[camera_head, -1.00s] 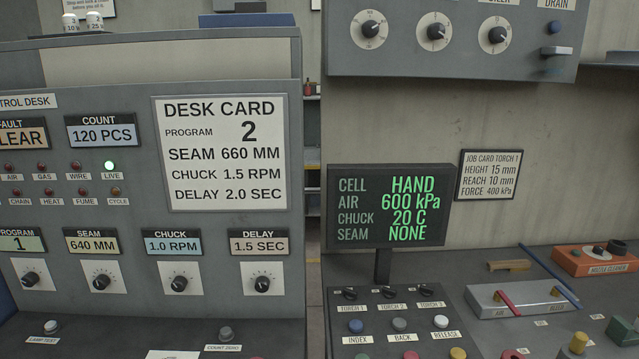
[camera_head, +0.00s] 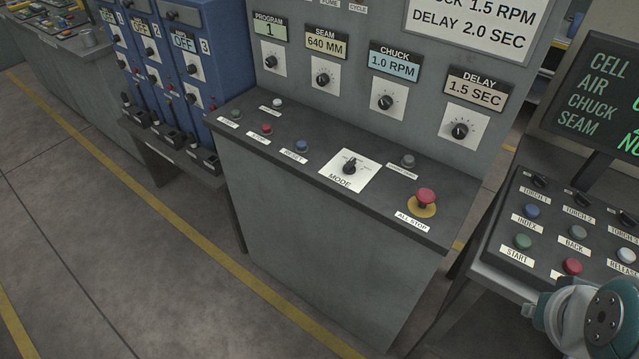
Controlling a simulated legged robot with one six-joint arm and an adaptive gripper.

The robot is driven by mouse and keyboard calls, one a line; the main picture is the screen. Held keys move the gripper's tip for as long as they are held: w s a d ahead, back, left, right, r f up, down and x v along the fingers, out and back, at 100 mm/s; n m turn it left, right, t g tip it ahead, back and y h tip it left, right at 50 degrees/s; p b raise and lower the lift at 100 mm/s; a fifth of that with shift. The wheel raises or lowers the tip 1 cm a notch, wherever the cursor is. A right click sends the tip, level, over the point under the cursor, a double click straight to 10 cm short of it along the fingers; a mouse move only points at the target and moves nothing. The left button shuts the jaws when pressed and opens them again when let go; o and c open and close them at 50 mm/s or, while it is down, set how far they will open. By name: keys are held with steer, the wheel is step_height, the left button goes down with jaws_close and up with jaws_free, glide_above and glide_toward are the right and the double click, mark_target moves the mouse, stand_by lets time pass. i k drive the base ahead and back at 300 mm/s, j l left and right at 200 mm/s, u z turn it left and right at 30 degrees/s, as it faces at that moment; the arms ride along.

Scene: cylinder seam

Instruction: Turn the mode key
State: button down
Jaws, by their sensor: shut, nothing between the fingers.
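The mode key (camera_head: 350,167) is a small black key-like knob on a white square plate marked MODE. It sits on the sloping ledge of the grey control desk (camera_head: 310,260), near the ledge's middle. Small marks ring the key, but they are too small to read. Nothing touches it. My gripper is not in view. Only a teal and white joint of my arm shows at the lower right corner, well to the right of the key and in front of the button panel.
A red all-stop button (camera_head: 426,197) stands right of the key. A blue reset button (camera_head: 302,147) and other buttons lie left. Dials (camera_head: 386,102) line the upright face above. Blue cabinets (camera_head: 178,60) stand left. The floor (camera_head: 110,230) before the desk is clear.

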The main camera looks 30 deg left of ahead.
mark_target(349, 169)
steer(key=u, duration=1.05)
